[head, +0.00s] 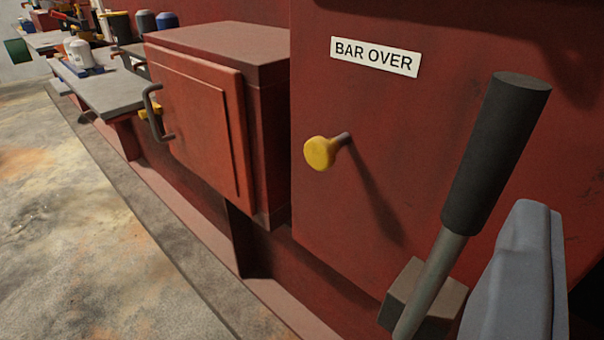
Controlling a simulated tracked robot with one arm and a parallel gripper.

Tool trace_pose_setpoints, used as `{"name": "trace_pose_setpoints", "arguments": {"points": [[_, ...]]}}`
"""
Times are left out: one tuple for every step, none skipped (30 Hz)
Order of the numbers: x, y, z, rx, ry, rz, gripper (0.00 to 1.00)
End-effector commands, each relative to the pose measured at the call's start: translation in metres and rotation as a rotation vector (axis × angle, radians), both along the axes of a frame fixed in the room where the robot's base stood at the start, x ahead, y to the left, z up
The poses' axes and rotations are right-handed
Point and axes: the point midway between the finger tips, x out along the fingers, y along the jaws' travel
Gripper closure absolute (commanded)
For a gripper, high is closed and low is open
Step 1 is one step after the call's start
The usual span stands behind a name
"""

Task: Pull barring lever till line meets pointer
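The barring lever stands at the right, with a thick black grip (495,150) on a grey metal shaft (432,280). It leans up to the right, and its lower end is cut off by the bottom edge. A square grey-brown block (405,290) sits by the shaft. One pale grey finger of my gripper (520,275) shows at the lower right, just right of the shaft. I cannot tell if it touches the lever. The other finger is out of sight, so its opening is unclear. I see no line or pointer.
A yellow knob (320,153) sticks out of the red panel below a "BAR OVER" label (375,57). Left of it, a red box (200,120) with a handle (153,112) juts out. A cluttered grey shelf (112,92) lies beyond. The floor (70,240) at left is clear.

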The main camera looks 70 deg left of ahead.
Motion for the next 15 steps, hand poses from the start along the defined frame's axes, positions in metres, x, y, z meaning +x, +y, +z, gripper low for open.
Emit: {"name": "trace_pose_setpoints", "arguments": {"points": [[-0.008,0.011,-0.018,0.014,0.003,0.033,0.51],[-0.012,0.015,-0.023,0.022,0.004,0.047,0.51],[-0.015,0.020,-0.028,0.029,0.004,0.061,0.51],[-0.018,0.022,-0.030,0.035,0.004,0.070,0.51],[-0.019,0.024,-0.031,0.038,0.003,0.076,0.51],[-0.021,0.026,-0.032,0.042,0.003,0.082,0.51],[-0.021,0.027,-0.032,0.043,0.004,0.084,0.51],[-0.020,0.028,-0.032,0.044,0.005,0.085,0.51],[-0.019,0.029,-0.031,0.043,0.006,0.085,0.51],[-0.018,0.029,-0.030,0.042,0.006,0.084,0.51],[-0.017,0.030,-0.030,0.042,0.007,0.083,0.51],[-0.016,0.031,-0.029,0.042,0.008,0.083,0.51],[-0.015,0.032,-0.028,0.042,0.008,0.083,0.51],[-0.014,0.033,-0.028,0.042,0.008,0.084,0.51],[-0.012,0.035,-0.027,0.044,0.006,0.083,0.51]]}}
